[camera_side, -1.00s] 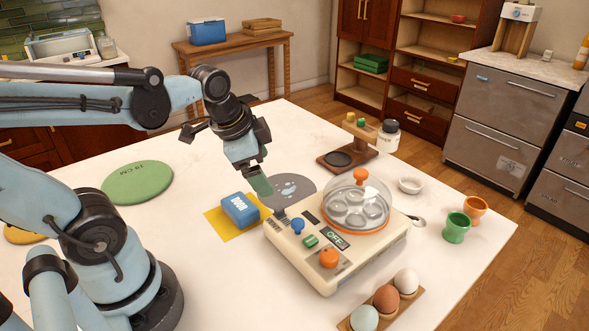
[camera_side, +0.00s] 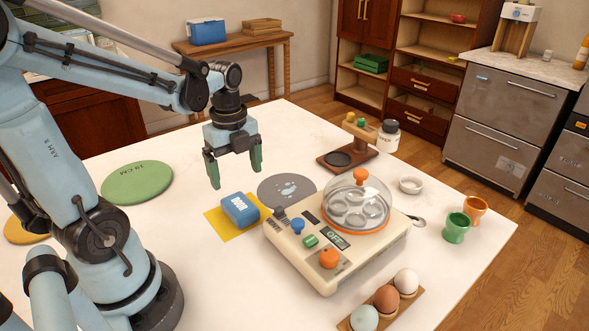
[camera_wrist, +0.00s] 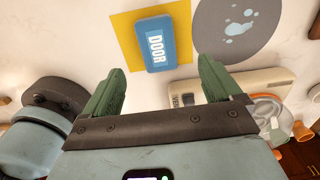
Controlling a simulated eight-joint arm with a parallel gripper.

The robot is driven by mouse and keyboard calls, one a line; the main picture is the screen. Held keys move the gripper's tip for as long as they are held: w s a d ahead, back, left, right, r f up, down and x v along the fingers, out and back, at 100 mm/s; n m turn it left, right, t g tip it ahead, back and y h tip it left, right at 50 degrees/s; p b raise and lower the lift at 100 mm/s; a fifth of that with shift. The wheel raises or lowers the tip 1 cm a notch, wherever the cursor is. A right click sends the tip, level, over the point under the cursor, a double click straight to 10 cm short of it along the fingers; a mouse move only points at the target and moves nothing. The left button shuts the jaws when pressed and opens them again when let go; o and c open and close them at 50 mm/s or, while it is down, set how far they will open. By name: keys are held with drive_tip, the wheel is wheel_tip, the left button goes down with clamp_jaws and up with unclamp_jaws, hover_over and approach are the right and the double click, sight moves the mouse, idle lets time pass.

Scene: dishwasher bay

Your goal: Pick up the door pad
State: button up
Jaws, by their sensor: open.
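The door pad is a blue block (camera_side: 240,209) with white lettering, lying on a yellow square (camera_side: 225,228) on the white table. In the wrist view the pad (camera_wrist: 154,44) reads "DOOR" and lies ahead of the fingertips, on the yellow square (camera_wrist: 122,22). My gripper (camera_side: 235,178) has two green fingers spread apart with nothing between them. It hangs above the table, a little behind and above the pad, not touching it. In the wrist view my gripper (camera_wrist: 163,80) is also open and empty.
A cream egg cooker (camera_side: 290,253) with a clear dome stands close to the right of the pad. A grey disc (camera_side: 287,188) lies behind it. A green disc (camera_side: 137,182) lies to the left. Eggs (camera_side: 386,298) sit in a holder at the front.

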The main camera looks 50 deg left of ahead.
sight(239, 204)
wheel_tip(239, 204, down, 4)
drive_tip(key=shift+r, duration=0.15)
drive_tip(key=shift+s+d+f, duration=0.1)
drive_tip(key=shift+s+f, duration=0.05)
drive_tip(key=shift+f, duration=1.3)
drive_tip(key=shift+s+d+f, duration=0.1)
drive_tip(key=shift+f, duration=1.35)
drive_tip(key=c, duration=1)
drive_tip(key=shift+r, duration=0.15)
